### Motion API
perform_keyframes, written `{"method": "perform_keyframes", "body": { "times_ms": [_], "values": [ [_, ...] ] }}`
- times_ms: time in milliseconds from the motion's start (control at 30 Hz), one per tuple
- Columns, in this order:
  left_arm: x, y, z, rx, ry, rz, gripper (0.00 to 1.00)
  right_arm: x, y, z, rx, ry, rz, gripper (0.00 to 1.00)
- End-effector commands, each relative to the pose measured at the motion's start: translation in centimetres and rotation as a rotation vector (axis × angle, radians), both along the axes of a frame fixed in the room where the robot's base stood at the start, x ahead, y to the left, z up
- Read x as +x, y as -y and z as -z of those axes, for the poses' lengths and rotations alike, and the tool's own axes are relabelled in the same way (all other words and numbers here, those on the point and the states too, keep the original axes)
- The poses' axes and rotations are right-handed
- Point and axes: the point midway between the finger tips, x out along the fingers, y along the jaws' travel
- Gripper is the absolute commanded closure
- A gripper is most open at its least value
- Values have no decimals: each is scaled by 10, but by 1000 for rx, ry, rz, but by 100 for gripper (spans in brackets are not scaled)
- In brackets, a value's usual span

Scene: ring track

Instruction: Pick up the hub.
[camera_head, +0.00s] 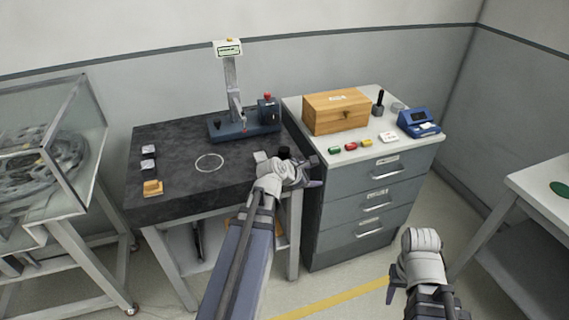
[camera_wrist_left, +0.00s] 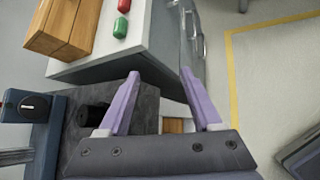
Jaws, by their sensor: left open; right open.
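A short black cylinder (camera_head: 284,152), which may be the hub, stands near the right edge of the dark stone-topped table (camera_head: 180,180). It also shows in the left wrist view (camera_wrist_left: 92,117), left of the left-hand finger and partly hidden by it. My left gripper (camera_head: 314,171) is open and empty, over the gap between the table's right edge and the grey drawer cabinet. Its fingers (camera_wrist_left: 160,76) are beside the cylinder and not around it. My right gripper (camera_head: 410,292) is low over the floor at the front right, with nothing visible in it.
A blue-based gauge stand (camera_head: 240,128) is at the table's back right. The cabinet (camera_head: 365,205) carries a wooden box (camera_head: 337,112), small coloured blocks and a blue device (camera_head: 418,122). A glass case (camera_head: 50,150) stands left, a white table (camera_head: 545,200) right.

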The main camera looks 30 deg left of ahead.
Motion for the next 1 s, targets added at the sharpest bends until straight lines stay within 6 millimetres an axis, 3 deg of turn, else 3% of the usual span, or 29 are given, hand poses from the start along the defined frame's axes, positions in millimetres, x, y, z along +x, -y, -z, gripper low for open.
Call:
{"method": "perform_keyframes", "body": {
  "times_ms": [33, 100, 200, 300, 567, 800, 1000],
  "values": [
    [4, -34, 1, -106, 38, -136, 34, 0, 0, 11, 0, 0, 0, 50],
    [5, -69, -7, -248, 89, -293, 34, 0, 0, 15, 0, 0, 0, 50],
    [3, -104, -16, -393, 147, -442, 34, 0, 0, 20, 0, 0, 0, 50],
    [1, -124, -21, -480, 181, -524, 34, 0, 0, 21, 0, 0, 0, 50],
    [1, -136, -24, -534, 205, -571, 34, 0, 0, 23, 0, 0, 0, 50],
    [22, -138, -14, -530, 202, -567, 34, 0, 0, 32, 0, 0, 0, 50],
    [26, -138, -13, -530, 201, -568, 34, 0, 0, 33, 0, 0, 0, 50]
  ]
}}
